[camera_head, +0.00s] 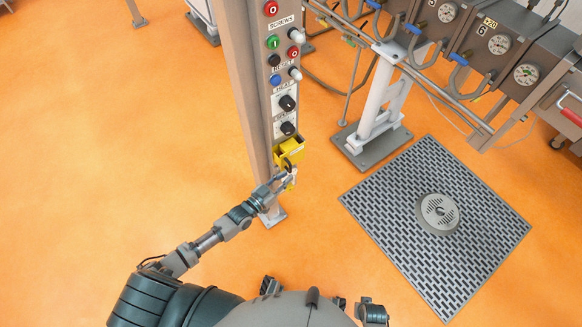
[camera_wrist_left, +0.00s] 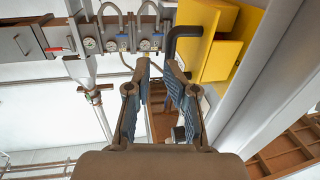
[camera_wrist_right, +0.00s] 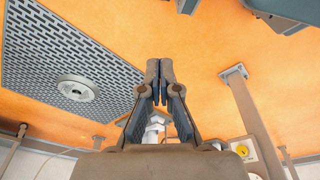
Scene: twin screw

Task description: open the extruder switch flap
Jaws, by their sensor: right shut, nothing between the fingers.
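The yellow switch box (camera_head: 289,150) is mounted low on the grey control post. My left gripper (camera_head: 289,180) is just below the box in the head view. In the left wrist view my left gripper (camera_wrist_left: 160,72) is open, with its right fingertip close to the handle's end; I cannot tell if they touch. My right gripper (camera_wrist_right: 160,72) is shut and empty, away from the box. The flap's edge is not clear.
The control post (camera_head: 243,80) carries buttons and knobs above the box. A white stand on a grey base plate (camera_head: 372,145) and machinery with gauges (camera_head: 499,43) are to the right. A floor grate (camera_head: 390,205) lies at right. The orange floor (camera_head: 130,130) at left is clear.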

